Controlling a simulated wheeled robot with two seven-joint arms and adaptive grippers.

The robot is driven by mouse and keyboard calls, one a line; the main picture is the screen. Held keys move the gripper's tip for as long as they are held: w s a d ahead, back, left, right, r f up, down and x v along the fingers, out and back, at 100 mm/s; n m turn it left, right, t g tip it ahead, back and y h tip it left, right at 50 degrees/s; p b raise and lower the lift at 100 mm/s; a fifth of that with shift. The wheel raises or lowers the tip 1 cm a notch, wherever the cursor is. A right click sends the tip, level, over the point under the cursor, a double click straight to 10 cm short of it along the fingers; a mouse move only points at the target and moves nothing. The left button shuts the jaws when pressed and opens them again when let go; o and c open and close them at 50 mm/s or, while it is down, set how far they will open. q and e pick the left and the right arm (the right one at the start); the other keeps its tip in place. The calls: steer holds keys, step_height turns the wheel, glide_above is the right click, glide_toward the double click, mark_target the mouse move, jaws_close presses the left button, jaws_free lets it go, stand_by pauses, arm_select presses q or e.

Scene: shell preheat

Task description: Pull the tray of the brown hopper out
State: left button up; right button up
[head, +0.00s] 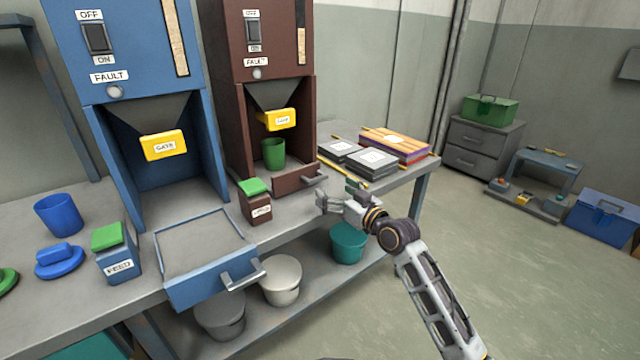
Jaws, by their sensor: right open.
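The brown hopper (234,107) stands on the bench, right of the blue hopper (68,48). Its tray (296,182) is at the base, with a grey handle (312,178) on its front; the tray looks pushed in. A green cup (273,153) stands in the brown hopper's bay under the yellow gate (279,119). My right gripper (336,194) is open and empty, in front of the bench edge, just right of and below the tray handle and apart from it. My left gripper is not in view.
The blue hopper's tray (205,246) is pulled out and sticks past the bench edge. A small brown box with a green top (256,206) stands left of the brown tray. Flat boxes (372,163) lie to the right. Buckets (281,279) stand on the lower shelf.

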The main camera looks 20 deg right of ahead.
mark_target(319, 180)
steer(key=shift+b+x, duration=0.3)
steer(key=shift+x, duration=2)
steer(key=shift+b+x, duration=0.5)
steer(key=shift+x, duration=0.35)
steer(key=shift+w+a, duration=0.15)
steer(key=shift+w, duration=0.25)
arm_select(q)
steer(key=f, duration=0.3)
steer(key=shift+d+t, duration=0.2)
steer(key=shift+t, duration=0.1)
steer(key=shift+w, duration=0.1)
